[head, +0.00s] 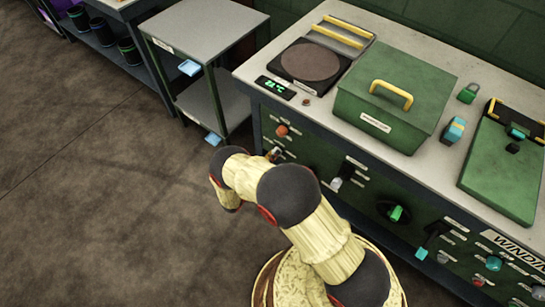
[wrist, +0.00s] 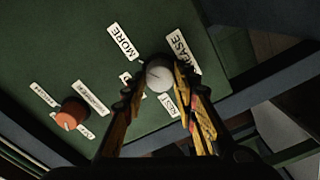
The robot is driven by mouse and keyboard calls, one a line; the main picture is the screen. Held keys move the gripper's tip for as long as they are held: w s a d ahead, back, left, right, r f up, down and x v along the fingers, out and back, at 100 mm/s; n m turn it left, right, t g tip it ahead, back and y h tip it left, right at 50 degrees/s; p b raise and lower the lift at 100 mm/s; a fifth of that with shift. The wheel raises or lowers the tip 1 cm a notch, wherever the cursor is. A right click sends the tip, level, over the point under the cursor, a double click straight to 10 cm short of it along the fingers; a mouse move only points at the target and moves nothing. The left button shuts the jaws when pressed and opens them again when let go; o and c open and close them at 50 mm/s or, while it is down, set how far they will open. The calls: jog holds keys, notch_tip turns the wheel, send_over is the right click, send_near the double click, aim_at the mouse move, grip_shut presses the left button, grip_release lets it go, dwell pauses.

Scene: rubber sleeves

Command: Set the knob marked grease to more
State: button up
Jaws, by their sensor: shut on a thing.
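The grease knob (wrist: 159,76) is a round pale grey knob on the green panel in the wrist view. My gripper (wrist: 156,84) has one finger on each side of it and is shut on it. The grease label (wrist: 182,48) is partly covered by the right finger. The label "MORE" (wrist: 124,42) lies above and left of the knob. A "REST" label (wrist: 168,104) lies below it, and another label to its left is mostly hidden by the left finger. The knob's exact pointing is hard to read. In the head view my arm hides most of this spot.
An orange knob (wrist: 70,114) with its own labels is nearby on the panel; it also shows in the head view (head: 282,130). A pale knob (head: 336,183) and a green knob (head: 397,213) sit further right. A grey trolley (head: 205,45) stands left; the floor before it is clear.

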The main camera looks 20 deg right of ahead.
jog(key=shift+s+f, duration=0.1)
jog(key=shift+f, duration=0.05)
dwell(0.3)
jog(key=o, duration=1.2)
jog(key=shift+a, duration=0.1)
jog(key=v, duration=1.2)
